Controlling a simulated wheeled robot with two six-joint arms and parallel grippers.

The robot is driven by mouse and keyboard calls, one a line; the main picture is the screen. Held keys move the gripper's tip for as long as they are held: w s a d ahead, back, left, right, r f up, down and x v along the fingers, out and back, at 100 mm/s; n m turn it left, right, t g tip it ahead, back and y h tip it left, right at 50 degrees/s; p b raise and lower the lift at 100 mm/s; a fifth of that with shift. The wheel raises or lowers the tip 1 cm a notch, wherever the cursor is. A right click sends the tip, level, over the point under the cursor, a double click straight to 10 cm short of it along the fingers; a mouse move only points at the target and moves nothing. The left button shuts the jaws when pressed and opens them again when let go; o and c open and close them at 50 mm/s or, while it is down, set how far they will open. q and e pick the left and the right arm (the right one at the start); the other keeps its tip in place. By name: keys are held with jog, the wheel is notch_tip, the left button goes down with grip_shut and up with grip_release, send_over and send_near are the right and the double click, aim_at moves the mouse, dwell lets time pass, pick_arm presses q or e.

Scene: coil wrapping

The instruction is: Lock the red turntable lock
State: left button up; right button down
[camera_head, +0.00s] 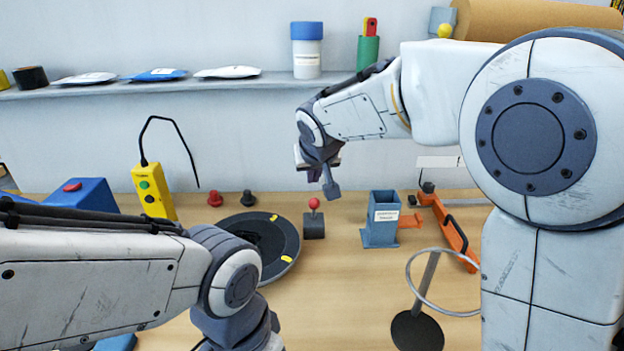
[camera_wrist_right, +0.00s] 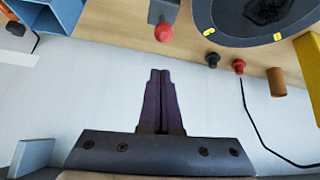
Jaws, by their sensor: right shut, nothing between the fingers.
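A red ball-topped lever (camera_head: 314,203) stands on a small dark block, just right of the dark round turntable (camera_head: 288,238). The red ball also shows in the right wrist view (camera_wrist_right: 164,32), beyond the fingertips. A red knob (camera_head: 215,199) and a black knob (camera_head: 248,198) stand behind the turntable; I cannot tell from looks alone which red part is the lock. My right gripper (camera_head: 314,174) is shut and empty, above and behind the lever, apart from it. Its purple fingers (camera_wrist_right: 161,72) are together in the right wrist view. My left arm's fingers are outside the picture.
A blue-grey open box (camera_head: 381,228) and an orange tool (camera_head: 448,228) stand right of the lever. A ring on a stand (camera_head: 417,330) is at the front right. A yellow pendant (camera_head: 153,192) stands left. A shelf (camera_head: 220,86) runs along the wall.

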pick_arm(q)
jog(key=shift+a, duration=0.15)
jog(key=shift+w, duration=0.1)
pick_arm(e)
jog(key=s+r, duration=0.2)
jog(key=s, duration=0.1)
jog(key=s+r, duration=0.1)
jog(key=shift+s+a+r, duration=0.1)
jog(key=shift+s+a, duration=0.2)
jog(key=shift+s, duration=0.05)
pick_arm(q)
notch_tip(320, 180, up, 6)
jog(key=p, duration=0.6)
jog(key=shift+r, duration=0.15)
pick_arm(e)
jog(key=s+f+n+g, duration=0.3)
jog(key=s, duration=1.2)
jog(key=s+f+n+g, duration=0.3)
jog(key=s+f+g, duration=0.1)
jog(key=s, duration=1.1)
jog(key=shift+d+f+g+y, duration=0.2)
jog(key=shift+d+g+y, duration=0.1)
jog(key=shift+d+y, duration=0.1)
